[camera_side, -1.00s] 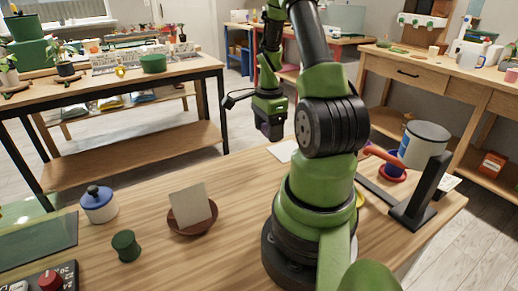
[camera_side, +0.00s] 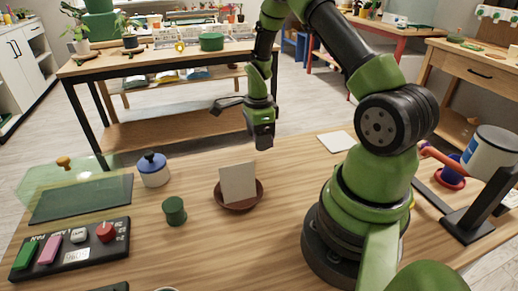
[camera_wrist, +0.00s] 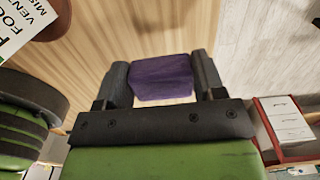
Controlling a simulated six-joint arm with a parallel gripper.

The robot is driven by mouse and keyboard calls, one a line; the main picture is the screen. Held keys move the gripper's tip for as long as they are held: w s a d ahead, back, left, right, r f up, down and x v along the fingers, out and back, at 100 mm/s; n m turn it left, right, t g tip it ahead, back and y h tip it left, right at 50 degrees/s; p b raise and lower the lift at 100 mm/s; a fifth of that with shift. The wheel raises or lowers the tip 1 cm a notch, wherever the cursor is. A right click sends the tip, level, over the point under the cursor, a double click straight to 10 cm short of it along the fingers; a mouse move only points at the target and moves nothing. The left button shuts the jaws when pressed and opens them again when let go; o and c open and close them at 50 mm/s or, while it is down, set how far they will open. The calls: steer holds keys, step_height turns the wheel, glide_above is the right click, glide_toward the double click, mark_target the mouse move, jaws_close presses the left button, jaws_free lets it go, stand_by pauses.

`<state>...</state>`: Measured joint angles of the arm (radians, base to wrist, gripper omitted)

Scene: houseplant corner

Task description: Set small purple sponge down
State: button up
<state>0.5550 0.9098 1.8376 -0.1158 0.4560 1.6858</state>
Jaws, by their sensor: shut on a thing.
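The small purple sponge (camera_wrist: 161,78) sits between the two dark fingers of my gripper (camera_wrist: 162,84) in the wrist view. The fingers are shut on its sides. In the side view my gripper (camera_side: 263,142) points down over the far part of the wooden table (camera_side: 310,165), behind the brown dish (camera_side: 250,201). The sponge is hard to make out there against the dark fingers. The wrist view shows bare wood beyond the sponge; the gap between sponge and wood cannot be judged.
A blank-backed card (camera_side: 238,183) stands in the brown dish. A green spool-like pot (camera_side: 174,211), a blue-lidded jar (camera_side: 153,169) and a button panel (camera_side: 70,247) are to the left. A white square (camera_side: 338,141) lies right of my gripper. Wood around the dish is clear.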

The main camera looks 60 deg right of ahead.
mark_target(259, 157)
steer(key=shift+f, duration=2.05)
steer(key=shift+f, duration=0.1)
steer(key=o, duration=0.9)
